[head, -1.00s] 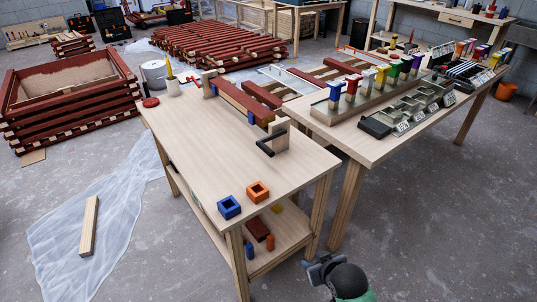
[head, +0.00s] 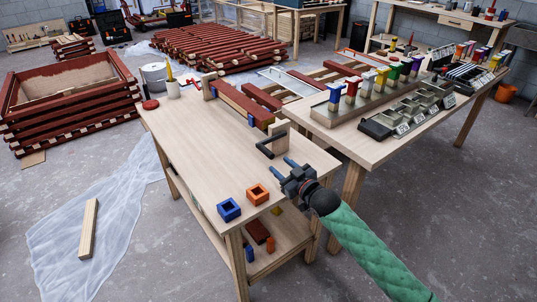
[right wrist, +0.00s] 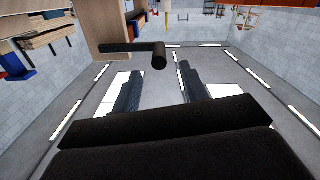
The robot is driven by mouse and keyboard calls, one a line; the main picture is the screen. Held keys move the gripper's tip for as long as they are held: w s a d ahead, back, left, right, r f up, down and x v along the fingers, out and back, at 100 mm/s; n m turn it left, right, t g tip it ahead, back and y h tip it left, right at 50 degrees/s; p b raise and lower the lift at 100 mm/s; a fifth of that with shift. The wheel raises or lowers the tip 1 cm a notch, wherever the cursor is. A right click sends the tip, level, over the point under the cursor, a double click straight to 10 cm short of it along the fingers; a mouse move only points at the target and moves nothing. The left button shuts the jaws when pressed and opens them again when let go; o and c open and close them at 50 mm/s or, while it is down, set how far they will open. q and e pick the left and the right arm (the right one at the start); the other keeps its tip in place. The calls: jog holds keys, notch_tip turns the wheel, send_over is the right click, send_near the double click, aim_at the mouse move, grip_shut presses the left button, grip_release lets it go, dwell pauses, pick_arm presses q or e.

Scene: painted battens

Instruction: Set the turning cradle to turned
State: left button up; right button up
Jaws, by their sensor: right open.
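The turning cradle stands on the near wooden table, with two upright wooden end blocks (head: 281,136) and a batten (head: 240,103) held lengthwise between them. The batten shows a red-brown face and has blue pieces (head: 251,119) on it. A black crank handle (head: 265,150) sticks out from the near end block. My right gripper (head: 284,166) is open and empty near the table's right edge, just to the near right of the handle. In the right wrist view the handle (right wrist: 135,47) lies ahead of the two parted fingers (right wrist: 160,88), not touching them. My left gripper is out of view.
A blue square holder (head: 229,209) and an orange one (head: 257,194) stand on the near table (head: 190,150). The right-hand table holds a rack of colored-handled brushes (head: 351,88) and several black-and-grey trays (head: 402,120). The near table's middle is clear.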

aim_at(268, 154)
jog(key=shift+w+a+r, duration=0.2)
jog(key=shift+w+r, duration=0.05)
jog(key=shift+w, duration=0.2)
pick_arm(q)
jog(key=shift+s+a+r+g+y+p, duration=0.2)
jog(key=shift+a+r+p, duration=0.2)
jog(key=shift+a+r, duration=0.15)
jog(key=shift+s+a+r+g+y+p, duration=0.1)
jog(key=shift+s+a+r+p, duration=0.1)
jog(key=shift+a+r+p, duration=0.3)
pick_arm(e)
jog(key=shift+x, duration=3.55)
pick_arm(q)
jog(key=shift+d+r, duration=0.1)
pick_arm(e)
grip_shut()
